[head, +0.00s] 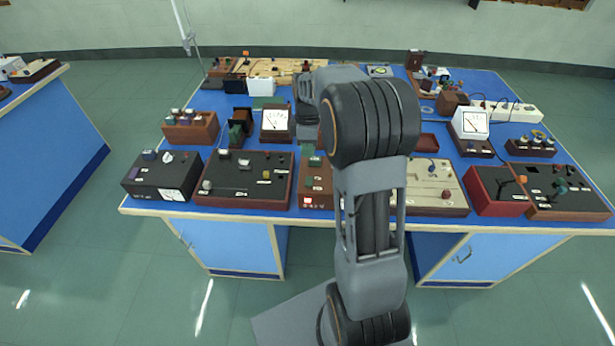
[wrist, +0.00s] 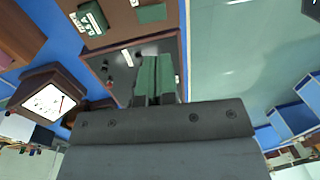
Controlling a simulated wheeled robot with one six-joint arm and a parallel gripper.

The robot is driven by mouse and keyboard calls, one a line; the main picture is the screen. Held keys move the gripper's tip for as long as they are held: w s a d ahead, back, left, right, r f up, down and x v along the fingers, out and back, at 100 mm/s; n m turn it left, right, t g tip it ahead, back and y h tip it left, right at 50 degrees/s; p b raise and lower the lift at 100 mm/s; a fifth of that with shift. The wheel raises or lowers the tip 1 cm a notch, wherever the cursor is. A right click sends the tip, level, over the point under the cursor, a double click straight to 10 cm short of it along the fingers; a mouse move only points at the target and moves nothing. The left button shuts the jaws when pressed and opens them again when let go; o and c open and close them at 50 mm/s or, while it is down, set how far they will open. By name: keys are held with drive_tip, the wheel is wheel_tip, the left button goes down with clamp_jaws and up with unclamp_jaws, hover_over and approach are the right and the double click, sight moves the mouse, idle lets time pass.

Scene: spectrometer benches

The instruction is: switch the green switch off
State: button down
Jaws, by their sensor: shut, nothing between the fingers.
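My gripper (wrist: 157,75) points away from the wrist camera, its two narrow fingers together and holding nothing. In the head view my gripper (head: 307,150) is above the front middle of the bench, beside my large forearm. Below it is a brown box (head: 316,200) with green parts on top. In the wrist view this brown box (wrist: 125,22) is at the top edge, with a green labelled piece (wrist: 90,18) and a plain green block (wrist: 150,13). I cannot tell which of these is the green switch, or its position. The fingers appear apart from both.
A black panel (head: 245,165) in a brown frame lies just left of the brown box. A dial meter (head: 277,122) stands behind. A cream panel (head: 435,187) is to the right, partly hidden by my arm. Several instruments crowd the blue bench (head: 480,85).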

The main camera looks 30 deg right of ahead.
sight(307, 183)
drive_tip(key=f, duration=0.3)
drive_tip(key=s+f+p, duration=0.1)
drive_tip(key=f, duration=0.6)
drive_tip(key=shift+s+a+f, duration=0.15)
drive_tip(key=shift+a+f, duration=0.05)
drive_tip(key=shift+a, duration=0.2)
